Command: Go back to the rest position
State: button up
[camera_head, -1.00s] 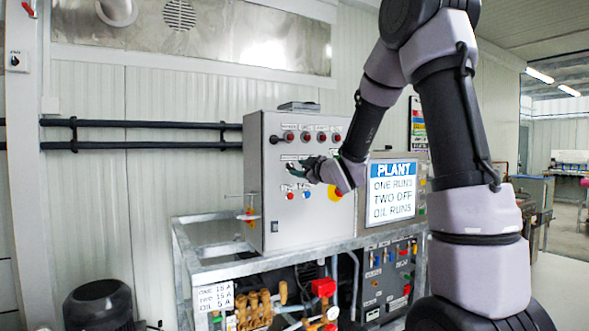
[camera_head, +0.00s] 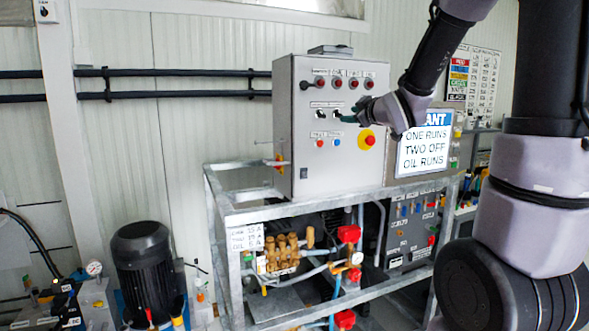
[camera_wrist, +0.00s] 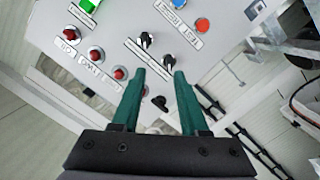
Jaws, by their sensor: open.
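My gripper (camera_head: 347,118) is in front of the grey control cabinet (camera_head: 312,172), just right of the two black selector knobs and above the red-on-yellow emergency stop (camera_head: 368,140). In the wrist view its green fingers (camera_wrist: 159,74) are apart with nothing between them. Beyond the fingertips are two black knobs, one higher (camera_wrist: 146,40) and one near the right fingertip (camera_wrist: 169,62). A gap between fingers and panel seems to show, but its depth is hard to judge. My arm comes down from the upper right.
A sign (camera_head: 421,152) reading "ONE RUNS TWO OFF OIL RUNS" is right of the cabinet. The metal frame (camera_head: 262,211) below carries brass pump parts (camera_head: 283,249). A black motor (camera_head: 145,262) stands at left. Black pipes (camera_head: 190,95) run along the wall.

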jog(key=s+d+m+g+h, duration=0.35)
jog(key=s+m, duration=0.45)
jog(key=s, duration=0.4)
jog(key=s+a+f+m+g+y, duration=0.2)
jog(key=s+m+g, duration=0.4)
jog(key=s, duration=1)
jog(key=shift+s+a+f, duration=0.3)
jog(key=shift+a+f, duration=0.35)
jog(key=shift+a, duration=0.05)
grip_shut()
dwell(0.8)
